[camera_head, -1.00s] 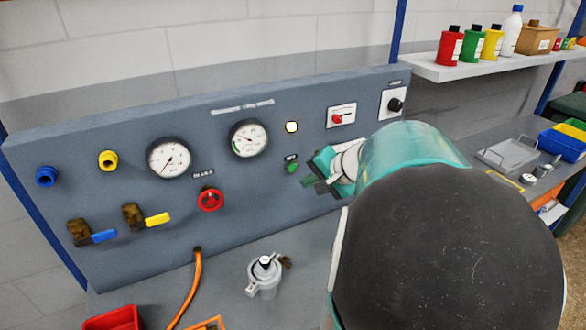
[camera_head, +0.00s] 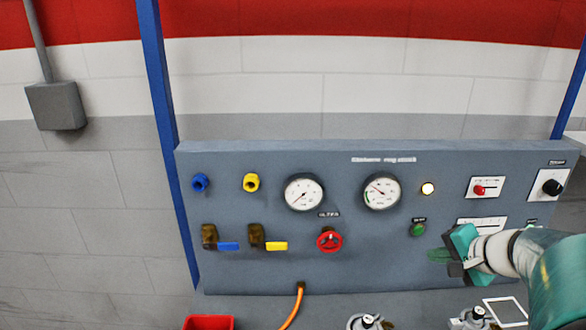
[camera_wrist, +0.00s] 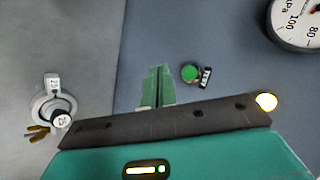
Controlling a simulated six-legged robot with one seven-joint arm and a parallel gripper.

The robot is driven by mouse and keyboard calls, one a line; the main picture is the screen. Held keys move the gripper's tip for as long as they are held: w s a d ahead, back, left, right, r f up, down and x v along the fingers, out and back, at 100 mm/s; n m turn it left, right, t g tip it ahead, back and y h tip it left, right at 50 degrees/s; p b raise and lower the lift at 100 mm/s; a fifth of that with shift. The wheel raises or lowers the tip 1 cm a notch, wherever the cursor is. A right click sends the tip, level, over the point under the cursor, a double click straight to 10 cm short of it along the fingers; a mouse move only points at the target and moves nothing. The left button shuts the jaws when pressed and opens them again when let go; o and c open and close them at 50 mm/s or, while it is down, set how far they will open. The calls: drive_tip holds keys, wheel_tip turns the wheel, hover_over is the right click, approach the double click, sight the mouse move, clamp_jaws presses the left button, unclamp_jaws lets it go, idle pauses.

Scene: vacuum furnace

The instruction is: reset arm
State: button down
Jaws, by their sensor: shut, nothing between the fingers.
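My gripper (camera_head: 440,256) is in front of the lower right part of the grey control panel (camera_head: 270,200) in the head view. In the wrist view, its green fingers (camera_wrist: 158,86) are together, with nothing between them. A green button (camera_wrist: 189,73) shows just to the right of the fingertips there. The same green button (camera_head: 418,229) is above and left of the gripper in the head view. I cannot tell the exact gap between fingers and panel.
The panel carries two round gauges (camera_head: 304,193), a red handwheel (camera_head: 329,239), a lit lamp (camera_head: 428,188), valves with blue (camera_head: 229,246) and yellow handles, and a black knob (camera_head: 553,187). A metal fitting (camera_head: 369,321) and red bin (camera_head: 209,323) stand below. An orange hose (camera_head: 292,308) hangs down.

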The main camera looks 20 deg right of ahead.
drive_tip(key=w+a+n+g+y, duration=0.1)
drive_tip(key=a+n+g+y, duration=0.35)
drive_tip(key=a, duration=1.15)
drive_tip(key=s+a+n+h, duration=0.2)
drive_tip(key=s+a+n, duration=0.1)
drive_tip(key=a+n, duration=0.2)
drive_tip(key=s+a+n+h, duration=0.3)
drive_tip(key=a+n, duration=0.2)
drive_tip(key=a, duration=0.4)
drive_tip(key=shift+s+a+r, duration=0.4)
drive_tip(key=shift+d, duration=0.15)
